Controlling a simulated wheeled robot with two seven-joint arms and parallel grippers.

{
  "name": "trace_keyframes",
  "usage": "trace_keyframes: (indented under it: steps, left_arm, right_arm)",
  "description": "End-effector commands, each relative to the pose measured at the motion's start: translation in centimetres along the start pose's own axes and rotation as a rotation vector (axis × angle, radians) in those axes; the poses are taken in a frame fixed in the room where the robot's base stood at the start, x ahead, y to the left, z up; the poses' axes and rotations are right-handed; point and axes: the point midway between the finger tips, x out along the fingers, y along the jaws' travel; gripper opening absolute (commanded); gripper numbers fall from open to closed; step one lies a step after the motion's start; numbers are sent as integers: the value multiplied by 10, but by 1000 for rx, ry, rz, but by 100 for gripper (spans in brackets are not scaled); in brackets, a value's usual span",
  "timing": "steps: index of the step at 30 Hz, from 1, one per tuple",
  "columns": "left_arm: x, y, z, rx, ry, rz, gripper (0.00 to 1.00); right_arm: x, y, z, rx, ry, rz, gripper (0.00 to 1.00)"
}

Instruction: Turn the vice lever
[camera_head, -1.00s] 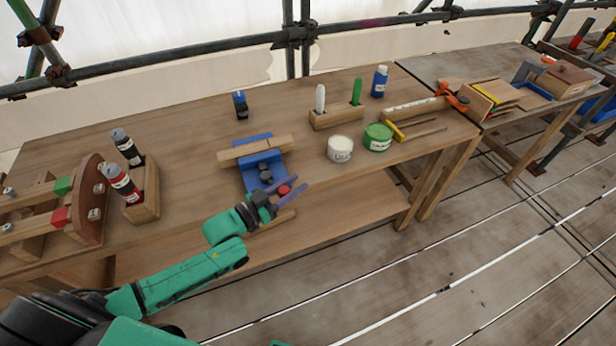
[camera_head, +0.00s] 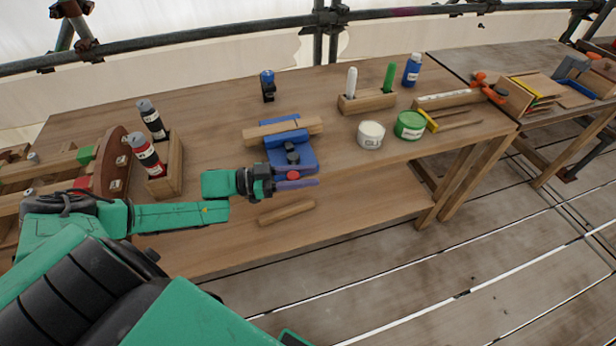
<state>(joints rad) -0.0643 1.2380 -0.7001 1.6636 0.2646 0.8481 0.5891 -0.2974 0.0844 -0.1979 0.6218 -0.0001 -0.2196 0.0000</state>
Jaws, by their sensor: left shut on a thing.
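The blue vice (camera_head: 306,158) sits at the front edge of the wooden bench, with a wooden bar (camera_head: 264,133) lying across its top between the jaws. A red knob (camera_head: 293,175), which looks like the end of the vice lever, shows at the vice's front. My left gripper (camera_head: 297,181) reaches in from the left at the vice's front, its fingers around the red knob and shut on the lever. The fingers hide most of the lever. My right gripper does not show.
A bottle rack (camera_head: 174,168) with dark and red bottles stands left of the vice. A white tub (camera_head: 371,135) and a green tin (camera_head: 410,125) stand to its right. A wooden roller (camera_head: 287,212) lies on the shelf below.

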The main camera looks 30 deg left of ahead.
Motion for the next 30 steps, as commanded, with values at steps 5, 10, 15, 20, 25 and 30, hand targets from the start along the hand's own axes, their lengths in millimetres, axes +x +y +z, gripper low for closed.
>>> trace_keyframes:
  steps: [5, 10, 15, 20, 25, 30]
  left_arm:
    - [0, 1, 2, -3, -4, 1, 0]
    - [0, 1, 2, -3, -3, 0, 61]
    - [0, 0, 1, -1, -2, 0, 69]
    - [-1, 0, 1, -1, -1, -1, 69]
    - [-26, 1, 2, -3, -8, 0, 69]
    - [-62, 1, 1, -4, -8, 0, 69]
  right_arm:
    - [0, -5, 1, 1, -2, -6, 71]
    - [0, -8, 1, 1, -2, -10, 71]
    - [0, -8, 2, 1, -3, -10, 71]
    - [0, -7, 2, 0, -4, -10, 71]
    - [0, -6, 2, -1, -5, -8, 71]
    - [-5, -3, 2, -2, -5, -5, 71]
